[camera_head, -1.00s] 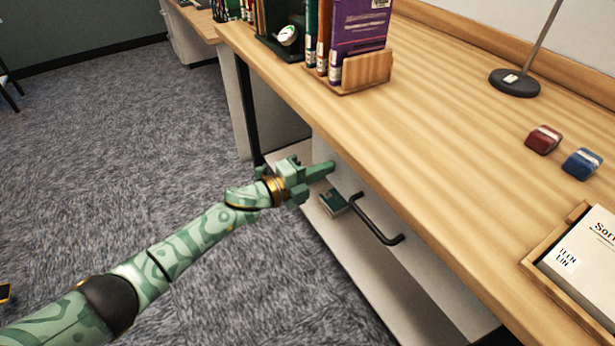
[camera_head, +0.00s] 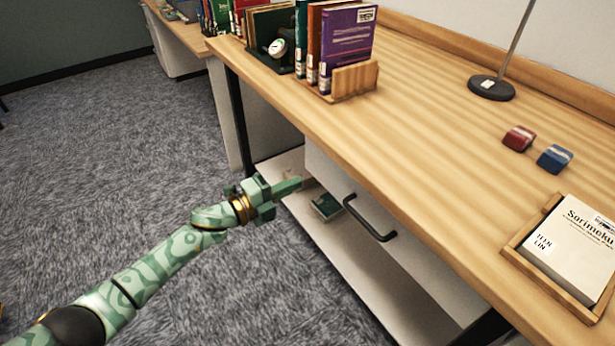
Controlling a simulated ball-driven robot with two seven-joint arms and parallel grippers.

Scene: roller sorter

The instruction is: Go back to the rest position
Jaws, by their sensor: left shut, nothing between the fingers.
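My left gripper (camera_head: 288,187) is green with a gold ring at the wrist. It is shut and empty, in front of the desk, over the carpet side and close to the left end of the white drawer (camera_head: 376,237). My left arm reaches in from the lower left. My right gripper is not in view.
The wooden desk (camera_head: 430,130) holds books (camera_head: 345,45) in a holder, a lamp base (camera_head: 491,88), a red block (camera_head: 519,138), a blue block (camera_head: 554,159) and a tray (camera_head: 541,261) with a book. A green item (camera_head: 326,206) lies on the lower shelf. Carpet (camera_head: 120,180) is clear at left.

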